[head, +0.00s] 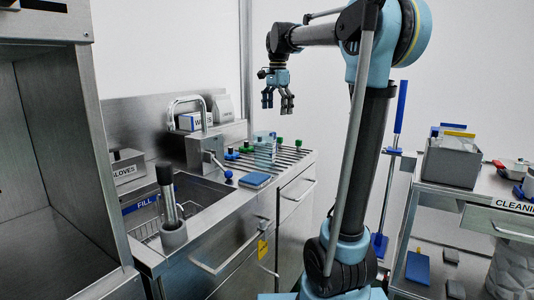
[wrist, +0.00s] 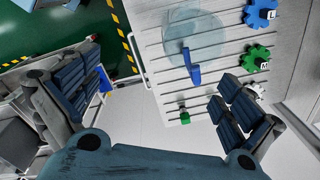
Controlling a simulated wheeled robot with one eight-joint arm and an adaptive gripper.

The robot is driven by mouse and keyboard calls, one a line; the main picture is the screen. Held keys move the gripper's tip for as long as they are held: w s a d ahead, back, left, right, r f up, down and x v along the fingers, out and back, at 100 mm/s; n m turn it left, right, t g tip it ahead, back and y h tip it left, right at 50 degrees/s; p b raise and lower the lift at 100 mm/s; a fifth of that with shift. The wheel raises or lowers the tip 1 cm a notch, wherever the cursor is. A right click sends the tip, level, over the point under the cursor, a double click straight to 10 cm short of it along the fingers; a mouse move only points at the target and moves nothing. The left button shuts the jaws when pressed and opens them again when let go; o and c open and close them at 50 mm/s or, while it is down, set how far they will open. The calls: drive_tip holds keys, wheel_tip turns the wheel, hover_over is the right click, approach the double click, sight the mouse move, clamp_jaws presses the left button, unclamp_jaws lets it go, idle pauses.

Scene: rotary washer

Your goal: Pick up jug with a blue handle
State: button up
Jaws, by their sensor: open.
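The clear jug (wrist: 183,30) with a blue handle (wrist: 192,66) stands on the slatted drainboard, seen from above in the wrist view. Its handle points down toward my gripper in that picture. In the head view the clear jug (head: 265,151) is small and pale on the drainboard, and its handle is hard to make out. My gripper (head: 278,106) is open and empty, hanging above the drainboard and apart from the jug. In the wrist view its two finger sets (wrist: 155,82) are spread wide, with the jug beyond them.
Green and blue knobs (wrist: 257,53) marked with letters lie right of the jug. A small green-capped item (wrist: 185,117) is near the drainboard edge. The sink (head: 190,195) and faucet (head: 187,100) are left. A cart (head: 465,178) with a grey bin (head: 450,166) stands right.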

drive_tip(key=w+a+r+m, duration=0.2)
drive_tip(key=w+a, duration=0.1)
drive_tip(key=w, duration=0.1)
approach(267, 143)
drive_tip(key=w+f, duration=0.6)
drive_tip(key=shift+s+f, duration=0.15)
drive_tip(key=shift+f, duration=2.65)
drive_tip(key=c, duration=1.2)
